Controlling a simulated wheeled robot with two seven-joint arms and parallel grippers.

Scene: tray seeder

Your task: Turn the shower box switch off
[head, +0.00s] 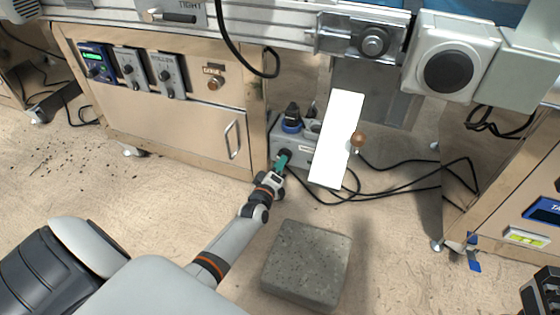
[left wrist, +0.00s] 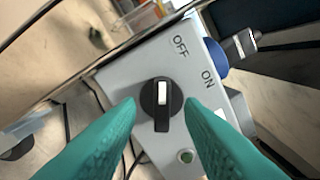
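The shower box is a grey box (head: 298,156) low beside the wooden cabinet, partly behind a white panel in the head view. In the left wrist view its grey face (left wrist: 120,76) carries a black rotary switch (left wrist: 161,118) with a white mark, and OFF and ON labels. The white mark points up in that picture, nearer the OFF side than ON. My left gripper (head: 283,158) is at the box. In the left wrist view its teal fingers (left wrist: 161,104) stand either side of the switch, with small gaps showing. My right gripper is not in view.
A small green button (left wrist: 185,156) is near the switch, and a blue connector (left wrist: 215,57) is at the box edge. The white panel (head: 337,140) hangs right of the box. Black cables lie behind it. A grey slab (head: 307,265) lies on the floor.

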